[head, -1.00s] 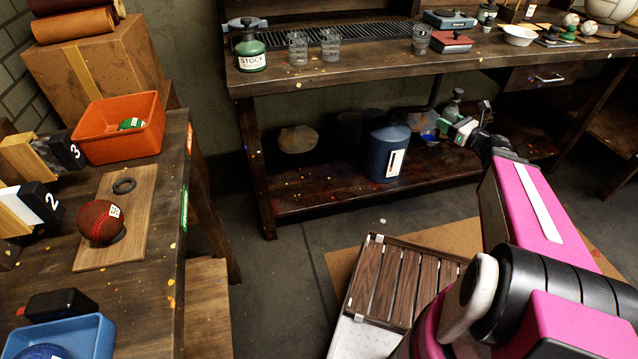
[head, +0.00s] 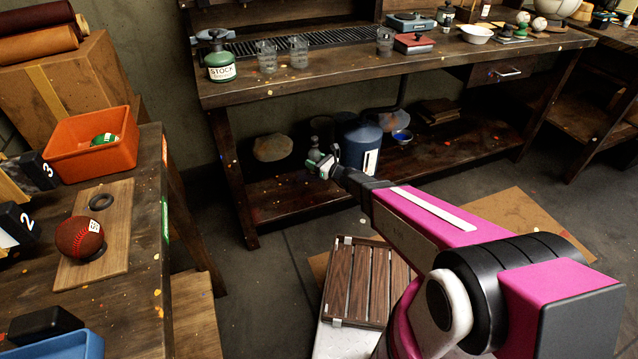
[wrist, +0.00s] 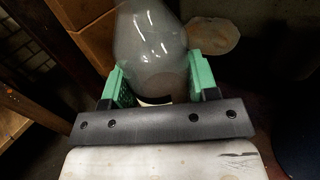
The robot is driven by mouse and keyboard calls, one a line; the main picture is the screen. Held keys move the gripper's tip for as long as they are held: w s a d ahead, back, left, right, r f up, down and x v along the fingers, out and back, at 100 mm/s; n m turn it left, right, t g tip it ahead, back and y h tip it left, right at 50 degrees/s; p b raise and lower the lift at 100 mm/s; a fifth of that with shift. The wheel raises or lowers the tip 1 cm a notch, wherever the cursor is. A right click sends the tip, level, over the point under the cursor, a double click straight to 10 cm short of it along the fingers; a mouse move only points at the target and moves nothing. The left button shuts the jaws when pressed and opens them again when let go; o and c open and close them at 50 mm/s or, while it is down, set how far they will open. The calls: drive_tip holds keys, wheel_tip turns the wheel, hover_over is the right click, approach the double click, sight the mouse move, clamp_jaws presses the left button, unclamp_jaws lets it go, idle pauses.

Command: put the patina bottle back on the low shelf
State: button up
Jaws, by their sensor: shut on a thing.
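The patina bottle (head: 314,149), grey and glossy with a narrow neck, is in my gripper (head: 322,167). In the wrist view the bottle (wrist: 150,45) is between the two green fingers of my gripper (wrist: 155,82), which are shut on it. In the head view it appears over the low shelf (head: 283,199), just left of the blue canister. The gripper hides its lower part, and I cannot tell whether its base touches the shelf.
The blue canister (head: 359,142) with a white label stands on the low shelf. A pale round thing (head: 272,147) lies behind to the left, a blue bowl (head: 402,136) to the right. The shelf's front left is clear. The bench top (head: 330,77) overhangs the shelf.

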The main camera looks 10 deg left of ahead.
drive_tip(key=s+a+f, duration=0.4)
drive_tip(key=a+f, duration=0.6)
drive_tip(key=f, duration=0.1)
hover_over(306, 194)
drive_tip(key=shift+s+a+f, duration=0.1)
drive_tip(key=shift+s+f, duration=0.05)
drive_tip(key=shift+f, duration=5.05)
drive_tip(key=shift+f, duration=0.1)
drive_tip(key=o, duration=1)
